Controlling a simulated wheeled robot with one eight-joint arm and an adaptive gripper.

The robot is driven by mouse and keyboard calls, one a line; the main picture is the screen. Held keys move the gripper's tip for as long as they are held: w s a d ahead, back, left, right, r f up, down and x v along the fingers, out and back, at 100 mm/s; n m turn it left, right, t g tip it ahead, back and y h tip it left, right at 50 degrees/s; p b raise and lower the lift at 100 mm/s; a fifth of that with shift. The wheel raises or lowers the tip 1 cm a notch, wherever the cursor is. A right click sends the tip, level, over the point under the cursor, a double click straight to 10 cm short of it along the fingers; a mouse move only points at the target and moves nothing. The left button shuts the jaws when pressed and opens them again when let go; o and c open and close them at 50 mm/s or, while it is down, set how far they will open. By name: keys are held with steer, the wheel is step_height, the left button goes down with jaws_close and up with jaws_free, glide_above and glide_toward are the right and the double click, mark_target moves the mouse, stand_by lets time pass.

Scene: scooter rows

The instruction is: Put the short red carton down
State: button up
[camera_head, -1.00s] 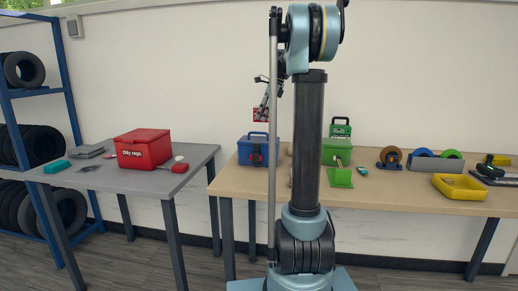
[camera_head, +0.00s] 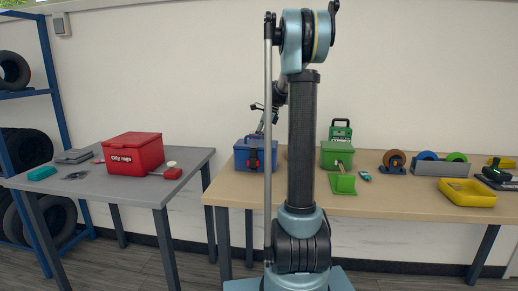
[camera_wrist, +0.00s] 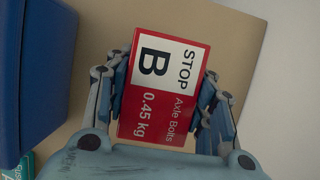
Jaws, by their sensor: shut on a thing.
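The short red carton (camera_wrist: 160,112) fills the middle of the wrist view. It has a white panel with "STOP B" and the words "Axle Bolts 0.45 kg". My gripper (camera_wrist: 163,90) is shut on it, with fingers against both sides. The tan tabletop (camera_wrist: 215,50) shows beneath and around the carton. I cannot tell whether the carton touches it. A blue toolbox (camera_wrist: 35,75) stands close to the left. In the head view the blue toolbox (camera_head: 243,150) is at the left of the tan table (camera_head: 410,192); the carton and my fingers do not show clearly there.
A grey table (camera_head: 135,188) with a red box (camera_head: 133,155) is at the left. The white wall is close behind.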

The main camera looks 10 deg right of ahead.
mark_target(268, 133)
steer(key=shift+f, duration=1.75)
steer(key=o, duration=1.4)
steer(key=shift+o, duration=0.2)
steer(key=shift+s, duration=0.1)
steer(key=v, duration=1.2)
